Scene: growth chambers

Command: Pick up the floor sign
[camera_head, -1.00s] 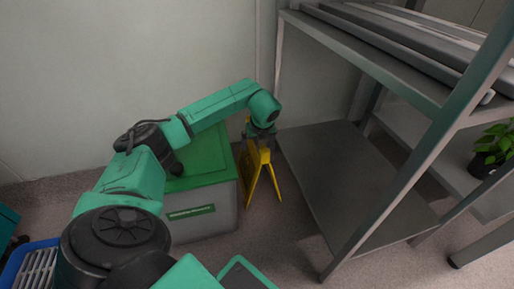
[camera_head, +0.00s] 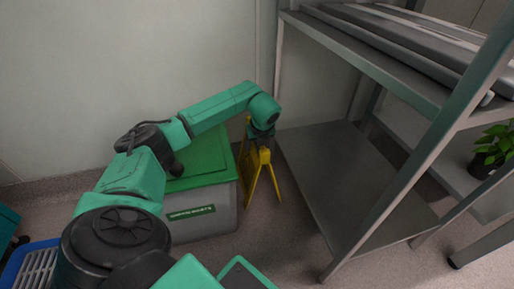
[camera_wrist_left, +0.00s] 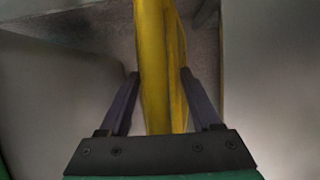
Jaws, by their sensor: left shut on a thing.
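The yellow floor sign (camera_head: 276,187) stands like an A-frame on the floor, in the gap between a grey bin with a green lid and a metal rack. My left gripper (camera_head: 261,142) comes down on its top from above, and its fingers are shut on it. In the left wrist view the yellow sign (camera_wrist_left: 154,50) runs between the two dark fingers (camera_wrist_left: 160,75) of my left gripper. The sign's top is partly hidden by the gripper. My right gripper is not in view.
The green-lidded bin (camera_head: 205,222) stands close left of the sign. The metal rack's low shelf (camera_head: 345,185) is close on the right. A wall is behind. A blue crate (camera_head: 38,262) is at lower left, a potted plant (camera_head: 492,148) at far right. Floor in front is clear.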

